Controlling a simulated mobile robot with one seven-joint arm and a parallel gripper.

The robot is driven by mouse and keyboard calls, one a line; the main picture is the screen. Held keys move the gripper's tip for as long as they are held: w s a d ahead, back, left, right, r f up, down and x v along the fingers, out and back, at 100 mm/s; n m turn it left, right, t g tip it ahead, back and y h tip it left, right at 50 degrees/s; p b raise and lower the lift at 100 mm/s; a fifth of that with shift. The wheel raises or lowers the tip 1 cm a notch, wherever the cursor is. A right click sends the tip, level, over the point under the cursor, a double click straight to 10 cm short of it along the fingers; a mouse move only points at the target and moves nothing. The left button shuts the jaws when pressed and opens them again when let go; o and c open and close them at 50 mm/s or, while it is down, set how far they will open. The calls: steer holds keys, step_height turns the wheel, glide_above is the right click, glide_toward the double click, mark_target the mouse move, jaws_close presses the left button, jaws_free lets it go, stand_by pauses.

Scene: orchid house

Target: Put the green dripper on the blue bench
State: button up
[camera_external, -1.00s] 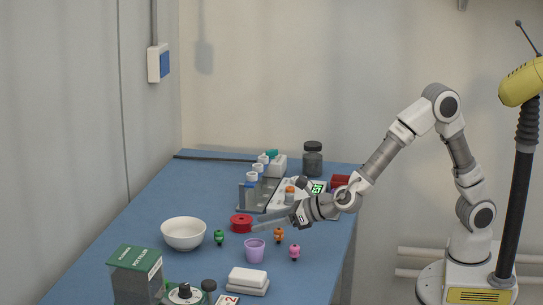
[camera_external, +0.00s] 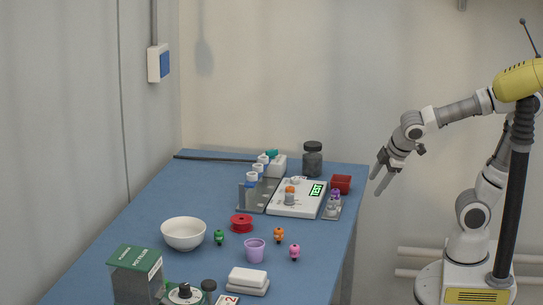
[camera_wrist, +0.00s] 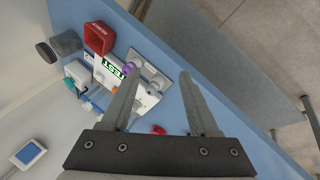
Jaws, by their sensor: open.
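The green dripper (camera_external: 219,237) is a small rounded green piece with a dark spot. It stands on the blue bench (camera_external: 165,200), just right of the white bowl and left of the red spool. It cannot be made out in the wrist view. My gripper (camera_external: 378,181) is open and empty, in the air beyond the bench's right edge, well to the right of the green dripper. In the wrist view my gripper (camera_wrist: 160,75) shows two spread fingers with nothing held between them, and the blue bench (camera_wrist: 225,120) lies below.
The white bowl (camera_external: 183,234), red spool (camera_external: 241,223), lilac cup (camera_external: 255,251), orange dripper (camera_external: 278,235) and pink dripper (camera_external: 295,252) stand nearby. A white TEST device (camera_external: 298,207), red box (camera_external: 341,184) and dark jar (camera_external: 312,159) are farther back. A green box (camera_external: 135,272) stands in front.

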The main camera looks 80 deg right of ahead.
steer(key=s+a+r+m+y, duration=0.1)
steer(key=s+a+m+y, duration=0.2)
steer(key=s, duration=0.4)
steer(key=a+m, duration=0.1)
steer(key=m, duration=0.1)
steer(key=shift+s+r+m+t+y, duration=0.2)
steer(key=shift+m+t+y, duration=0.1)
steer(key=shift+t, duration=0.1)
